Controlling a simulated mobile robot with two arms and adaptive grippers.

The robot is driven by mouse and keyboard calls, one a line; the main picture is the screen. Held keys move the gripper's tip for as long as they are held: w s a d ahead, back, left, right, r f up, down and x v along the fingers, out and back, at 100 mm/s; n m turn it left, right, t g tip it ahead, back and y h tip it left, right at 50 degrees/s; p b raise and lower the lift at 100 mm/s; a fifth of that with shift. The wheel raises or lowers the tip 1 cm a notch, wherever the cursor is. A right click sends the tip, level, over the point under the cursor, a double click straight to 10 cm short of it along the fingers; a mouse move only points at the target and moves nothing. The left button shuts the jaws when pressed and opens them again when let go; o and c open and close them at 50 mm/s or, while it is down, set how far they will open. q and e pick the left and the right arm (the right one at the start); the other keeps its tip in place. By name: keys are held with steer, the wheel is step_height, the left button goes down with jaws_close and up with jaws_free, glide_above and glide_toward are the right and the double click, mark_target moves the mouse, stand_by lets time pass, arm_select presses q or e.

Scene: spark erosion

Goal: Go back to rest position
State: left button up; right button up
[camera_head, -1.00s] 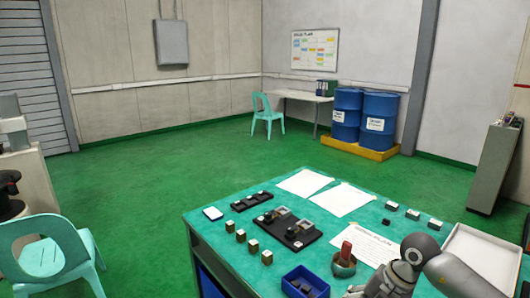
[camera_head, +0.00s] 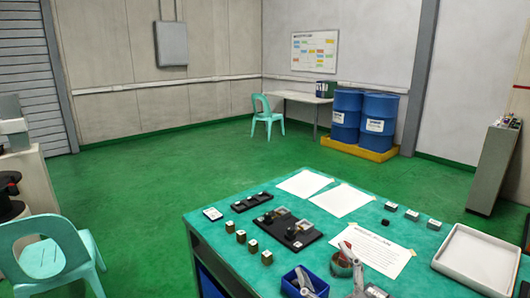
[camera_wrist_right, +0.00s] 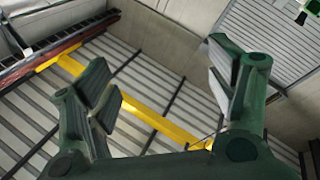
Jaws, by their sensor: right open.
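My right gripper (camera_head: 330,274) shows at the bottom edge of the head view, in front of the near part of the green-topped table (camera_head: 225,226). Only its grey finger parts show there. They partly cover the blue bin (camera_head: 318,285) and the small round pot (camera_head: 338,268). In the right wrist view my right gripper (camera_wrist_right: 163,82) has its two dark green fingers wide apart with nothing between them. Behind them are a ribbed surface, a yellow beam (camera_wrist_right: 145,113) and a reddish beam (camera_wrist_right: 60,52), so it points away from the table. My left gripper is not in view.
The table holds a black fixture (camera_head: 290,230), several small blocks, paper sheets (camera_head: 341,199) and a white tray (camera_head: 478,258). A turquoise chair (camera_head: 45,255) stands at left. Blue drums (camera_head: 378,112) stand at the back. The green floor between is clear.

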steer(key=s+d+f+m+g+h, duration=0.4)
steer(key=d+f, duration=0.1)
steer(key=f, duration=0.4)
steer(key=s+d+f+m+g+h, duration=0.4)
steer(key=s+f, duration=0.1)
steer(key=f, duration=0.3)
steer(key=s+f+g+y, duration=0.1)
steer(key=s+f+g, duration=0.35)
steer(key=s, duration=0.45)
steer(key=s+f+g, duration=0.4)
steer(key=s+f, duration=0.2)
steer(key=s, duration=0.4)
step_height(320, 180, down, 27)
steer(key=s+g, duration=0.1)
steer(key=s+d+f+g, duration=0.1)
steer(key=s+d+f, duration=0.1)
steer(key=s+f, duration=1.3)
steer(key=shift+s, duration=0.8)
steer(key=shift+d+g, duration=0.1)
steer(key=shift+g, duration=0.15)
